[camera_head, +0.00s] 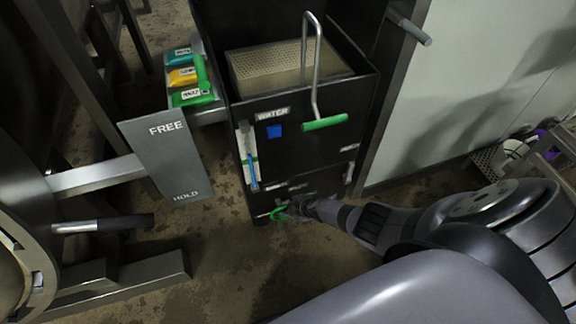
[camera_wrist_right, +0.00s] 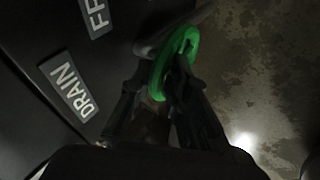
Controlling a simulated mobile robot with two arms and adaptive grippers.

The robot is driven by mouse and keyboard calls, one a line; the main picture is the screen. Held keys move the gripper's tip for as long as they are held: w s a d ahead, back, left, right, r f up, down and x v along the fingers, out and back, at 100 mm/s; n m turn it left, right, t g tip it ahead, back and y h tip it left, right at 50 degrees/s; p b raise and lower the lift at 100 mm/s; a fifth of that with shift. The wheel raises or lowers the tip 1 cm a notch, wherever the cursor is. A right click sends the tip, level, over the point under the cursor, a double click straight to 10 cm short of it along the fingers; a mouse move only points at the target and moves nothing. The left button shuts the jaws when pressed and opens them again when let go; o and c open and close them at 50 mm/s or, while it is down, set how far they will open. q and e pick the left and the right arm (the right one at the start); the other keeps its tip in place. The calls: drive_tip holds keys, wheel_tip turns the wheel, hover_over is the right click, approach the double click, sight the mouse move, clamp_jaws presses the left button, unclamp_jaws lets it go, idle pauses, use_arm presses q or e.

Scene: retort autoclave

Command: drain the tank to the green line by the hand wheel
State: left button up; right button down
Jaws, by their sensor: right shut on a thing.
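The black tank (camera_head: 310,165) labelled WATER stands in the middle of the head view. On its front left edge is a pale upright gauge (camera_head: 242,137) with a blue column (camera_head: 253,174) in its lower part. The green hand wheel (camera_head: 279,212) sits low on the tank front. It also shows in the right wrist view (camera_wrist_right: 180,48), beside the DRAIN label (camera_wrist_right: 69,85). My right gripper (camera_head: 306,208) is shut on the wheel's rim, and its dark fingers hide part of it. My left gripper is out of view.
A green-gripped bent handle (camera_head: 325,123) stands out in front of the tank. A grey FREE/HOLD plate (camera_head: 168,155) is at left. A side tray holds coloured packs (camera_head: 183,77). A white wall (camera_head: 480,70) is at right; stained floor (camera_head: 225,260) lies open in front.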

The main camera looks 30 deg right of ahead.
drive_tip(key=shift+w+a+r, duration=0.2)
drive_tip(key=shift+w+r, duration=0.05)
drive_tip(key=shift+w, duration=0.15)
drive_tip(key=c, duration=1.6)
unclamp_jaws()
drive_tip(key=shift+o, duration=0.2)
drive_tip(key=shift+s+f, duration=0.1)
drive_tip(key=shift+s, duration=0.05)
drive_tip(key=shift+d, duration=0.1)
